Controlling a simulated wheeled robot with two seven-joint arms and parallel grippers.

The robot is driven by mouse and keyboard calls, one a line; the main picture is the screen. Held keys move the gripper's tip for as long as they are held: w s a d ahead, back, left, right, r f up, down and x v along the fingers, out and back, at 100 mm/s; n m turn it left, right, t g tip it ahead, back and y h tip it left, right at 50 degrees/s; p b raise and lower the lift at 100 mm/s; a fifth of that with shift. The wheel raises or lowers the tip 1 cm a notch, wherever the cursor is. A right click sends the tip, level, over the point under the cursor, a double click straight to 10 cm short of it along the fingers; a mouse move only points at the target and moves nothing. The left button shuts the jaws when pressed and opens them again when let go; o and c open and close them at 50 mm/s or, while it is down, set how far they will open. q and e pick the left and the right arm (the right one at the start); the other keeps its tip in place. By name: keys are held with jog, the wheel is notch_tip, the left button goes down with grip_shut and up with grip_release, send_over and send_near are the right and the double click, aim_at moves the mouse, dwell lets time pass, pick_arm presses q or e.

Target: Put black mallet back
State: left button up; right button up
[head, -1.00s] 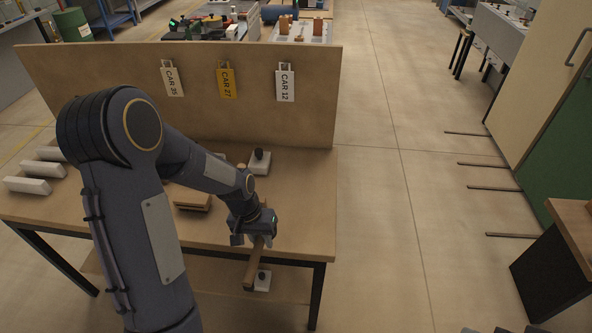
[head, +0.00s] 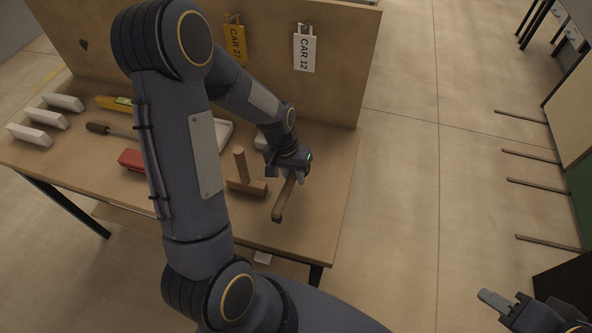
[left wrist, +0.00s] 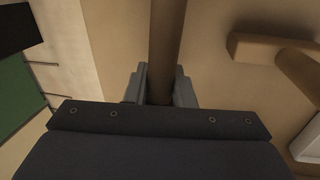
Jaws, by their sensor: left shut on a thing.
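My left gripper (head: 287,172) is shut on a brown wooden handle (head: 284,200), above the right part of the workbench (head: 325,200). The handle slopes down toward the front. In the left wrist view it runs up between the two fingers (left wrist: 160,88). I see no black mallet head; the far end of the handle is hidden behind the gripper or out of view, so I cannot tell that this is the black mallet. My right gripper (head: 507,303) is at the lower right, away from the bench, partly cut off; its opening is unclear.
A wooden mallet (head: 241,168) stands just left of the held handle. A red object (head: 131,159), a screwdriver (head: 98,128), a yellow level (head: 112,103) and several white blocks (head: 64,102) lie farther left. An upright board (head: 340,70) with tags backs the bench.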

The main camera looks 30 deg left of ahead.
aim_at(296, 197)
pick_arm(q)
jog(key=shift+a+b+x, duration=0.2)
jog(key=shift+b+x, duration=0.6)
jog(key=shift+x, duration=0.25)
jog(key=shift+a+b+x, duration=0.25)
jog(key=shift+b+x, duration=0.5)
jog(key=shift+x, duration=0.3)
jog(key=shift+a+b+x, duration=0.2)
jog(key=shift+b+x, duration=0.6)
jog(key=shift+x, duration=0.3)
jog(key=shift+f, duration=0.35)
jog(key=o, duration=1)
jog(key=shift+s, duration=0.1)
jog(key=shift+b+v, duration=0.3)
jog(key=shift+v, duration=3.6)
jog(key=shift+r, duration=0.1)
